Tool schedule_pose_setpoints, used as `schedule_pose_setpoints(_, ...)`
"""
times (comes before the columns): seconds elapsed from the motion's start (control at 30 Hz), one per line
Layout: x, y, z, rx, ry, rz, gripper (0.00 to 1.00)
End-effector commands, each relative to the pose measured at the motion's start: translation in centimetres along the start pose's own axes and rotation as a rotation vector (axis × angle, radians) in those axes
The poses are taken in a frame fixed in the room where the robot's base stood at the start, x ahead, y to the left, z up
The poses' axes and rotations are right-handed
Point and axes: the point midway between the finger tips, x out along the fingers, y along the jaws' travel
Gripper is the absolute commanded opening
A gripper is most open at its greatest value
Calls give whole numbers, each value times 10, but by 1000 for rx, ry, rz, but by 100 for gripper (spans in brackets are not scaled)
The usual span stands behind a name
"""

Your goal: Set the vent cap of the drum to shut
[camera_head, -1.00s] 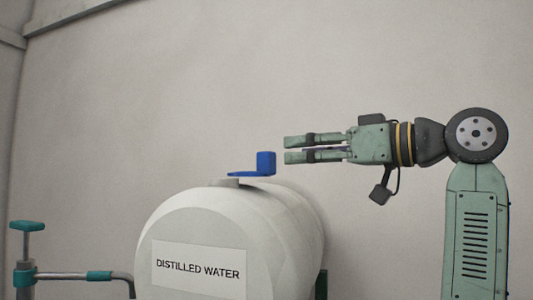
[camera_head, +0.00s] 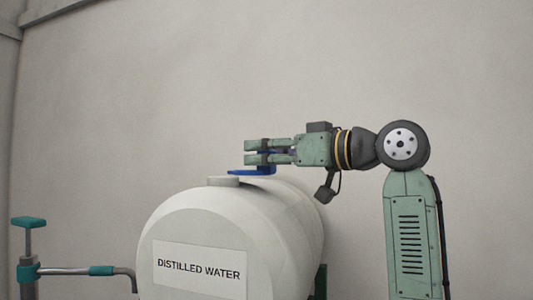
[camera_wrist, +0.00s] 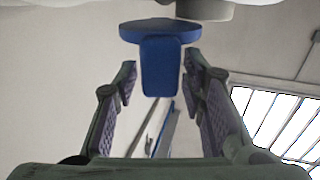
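The white drum (camera_head: 215,218) lies on its side with a "DISTILLED WATER" label. On its top is a short pale neck (camera_head: 222,181) with the blue vent cap (camera_head: 250,171), whose flat arm reaches to the right. The cap's upright tab is mostly hidden behind my fingers in the head view. In the wrist view the blue tab (camera_wrist: 161,68) stands between the two fingertips, with gaps on both sides. My gripper (camera_head: 248,152) is open around the tab, level, reaching in from the right just above the drum.
A teal-handled pump or valve (camera_head: 28,224) with a pipe stands left of the drum. A plain grey wall (camera_head: 400,70) is behind. Bright window panes (camera_wrist: 280,125) show in the wrist view.

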Motion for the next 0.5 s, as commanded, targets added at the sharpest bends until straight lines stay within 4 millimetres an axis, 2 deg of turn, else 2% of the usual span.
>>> schedule_pose_setpoints(0.07, 0, 0, 0, 0, 0, 0, 30)
schedule_pose_setpoints(0.5, 0, 0, 0, 0, 0, 0, 1)
